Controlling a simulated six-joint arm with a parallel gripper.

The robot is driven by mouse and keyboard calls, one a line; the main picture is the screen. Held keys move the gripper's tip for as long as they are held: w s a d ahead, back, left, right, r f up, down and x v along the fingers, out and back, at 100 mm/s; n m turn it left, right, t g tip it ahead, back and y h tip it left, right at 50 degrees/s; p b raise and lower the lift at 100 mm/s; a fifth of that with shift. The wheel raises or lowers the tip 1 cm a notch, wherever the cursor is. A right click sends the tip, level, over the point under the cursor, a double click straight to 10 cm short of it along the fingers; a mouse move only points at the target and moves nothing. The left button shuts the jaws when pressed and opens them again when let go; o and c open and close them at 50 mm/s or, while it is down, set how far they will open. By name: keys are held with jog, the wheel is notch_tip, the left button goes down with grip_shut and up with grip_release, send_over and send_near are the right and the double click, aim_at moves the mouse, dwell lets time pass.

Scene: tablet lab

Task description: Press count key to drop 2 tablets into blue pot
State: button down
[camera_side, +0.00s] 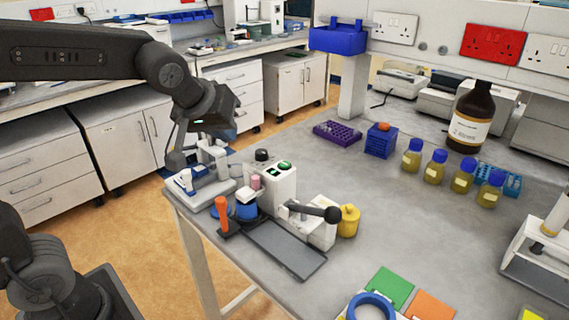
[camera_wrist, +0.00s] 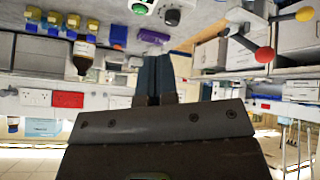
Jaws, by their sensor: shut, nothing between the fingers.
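The white tablet counter (camera_side: 283,187) stands near the bench's left corner in the side view. A green-lit key or display (camera_side: 285,165) is on its top, with a black knob (camera_side: 262,155) beside it. The green part (camera_wrist: 140,6) and the knob (camera_wrist: 172,16) also show at the top edge of the wrist view. A blue pot (camera_side: 246,210) sits at the counter's front left; its contents cannot be seen. My gripper (camera_wrist: 153,60) is shut and empty. In the side view it hangs left of the counter, apart from the key.
A black-ball lever (camera_side: 328,214) and a yellow pot (camera_side: 348,221) stand right of the counter. An orange-handled tool (camera_side: 222,214) is left of the blue pot. A grey tray (camera_side: 286,250) lies in front. Bottles (camera_side: 435,165) stand farther back; mid-bench is clear.

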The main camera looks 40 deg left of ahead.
aim_at(282, 163)
jog(key=w+n+t, duration=0.1)
jog(key=w+n, duration=0.4)
jog(key=w, duration=0.9)
jog(key=shift+d+f+t, duration=0.25)
jog(key=shift+f+t, duration=0.05)
jog(key=shift+t, duration=0.1)
jog(key=shift+y, duration=0.3)
jog(key=shift+s+f, duration=0.1)
jog(key=shift+f, duration=4.35)
jog(key=shift+f, duration=0.4)
